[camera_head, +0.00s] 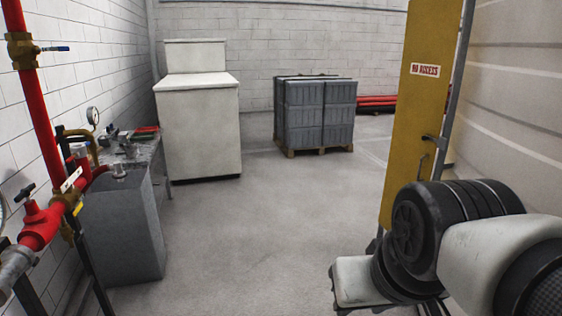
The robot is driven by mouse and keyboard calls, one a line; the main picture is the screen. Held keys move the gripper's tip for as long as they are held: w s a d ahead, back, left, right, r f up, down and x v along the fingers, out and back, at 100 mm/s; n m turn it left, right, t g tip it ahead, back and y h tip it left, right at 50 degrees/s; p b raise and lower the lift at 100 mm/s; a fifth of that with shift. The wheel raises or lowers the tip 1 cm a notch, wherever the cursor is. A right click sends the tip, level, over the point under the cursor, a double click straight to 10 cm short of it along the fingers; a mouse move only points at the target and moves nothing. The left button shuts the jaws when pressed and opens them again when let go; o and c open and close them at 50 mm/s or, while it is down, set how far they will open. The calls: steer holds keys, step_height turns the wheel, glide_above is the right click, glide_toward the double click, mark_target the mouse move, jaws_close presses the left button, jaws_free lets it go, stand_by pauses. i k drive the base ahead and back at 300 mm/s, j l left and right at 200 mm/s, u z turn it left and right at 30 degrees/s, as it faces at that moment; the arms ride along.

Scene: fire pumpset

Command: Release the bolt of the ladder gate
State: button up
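The ladder gate is a tall yellow panel (405,110) with a "NO ACCESS" sign (425,70), standing upright at the right beside a grey metal upright (457,85). A small dark fitting (431,138), which looks like the bolt, sits at the gate's right edge at mid height. A thin dark handle (421,166) shows just below it. I cannot tell the bolt's position from here. My arm fills the lower right, in front of the gate's lower part. My gripper's fingers do not show.
Red pipes with valves (48,215) run along the left wall, beside a grey block (122,235) and a bench. A white cabinet (200,130) and a grey stack on a pallet (318,112) stand at the back. The middle floor (270,220) is clear.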

mark_target(424, 138)
steer(key=i+z, duration=0.2)
steer(key=z, duration=0.15)
steer(key=i+z, duration=0.35)
steer(key=i+j+z, duration=0.1)
steer(key=z, duration=0.3)
steer(key=i+u, duration=0.25)
steer(key=i, duration=2.25)
